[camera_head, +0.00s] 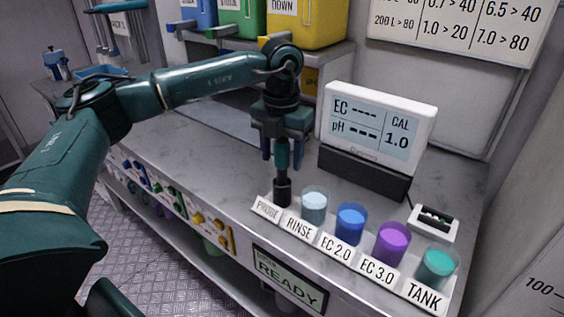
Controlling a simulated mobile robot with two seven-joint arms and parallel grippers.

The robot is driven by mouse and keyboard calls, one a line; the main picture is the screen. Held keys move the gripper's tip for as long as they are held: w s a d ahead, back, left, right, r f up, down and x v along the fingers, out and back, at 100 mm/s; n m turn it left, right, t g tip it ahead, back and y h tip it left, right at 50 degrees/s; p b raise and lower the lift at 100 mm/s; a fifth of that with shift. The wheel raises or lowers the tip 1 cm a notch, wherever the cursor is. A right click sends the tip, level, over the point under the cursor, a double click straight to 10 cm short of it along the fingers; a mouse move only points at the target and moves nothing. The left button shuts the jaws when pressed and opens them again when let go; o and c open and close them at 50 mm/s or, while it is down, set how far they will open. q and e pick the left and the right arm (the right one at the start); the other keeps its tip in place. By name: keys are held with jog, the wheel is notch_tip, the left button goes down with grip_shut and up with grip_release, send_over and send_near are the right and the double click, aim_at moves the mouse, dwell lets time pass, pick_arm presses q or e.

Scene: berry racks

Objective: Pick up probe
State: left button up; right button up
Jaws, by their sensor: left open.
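The probe (283,157) is a slim teal and dark stick. It stands upright in a small black holder (282,192) behind the PROBE label (267,208) on the grey bench. My left gripper (281,148) points straight down over it, with its blue fingers on either side of the probe's upper part. The gripper is open. Whether a finger touches the probe cannot be told. The probe's top is hidden by the gripper and its lower end by the holder. My right gripper is not in view.
Cups labelled RINSE (314,206), EC 2.0 (351,224), EC 3.0 (391,244) and TANK (437,267) stand in a row to the right. An EC/pH meter (374,128) stands behind them. A small white tray (433,223) lies at right. Bins (306,22) sit on a shelf behind.

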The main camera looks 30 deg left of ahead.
pick_arm(q)
jog(key=shift+f, duration=0.4)
jog(key=shift+c, duration=0.4)
jog(key=c, duration=1)
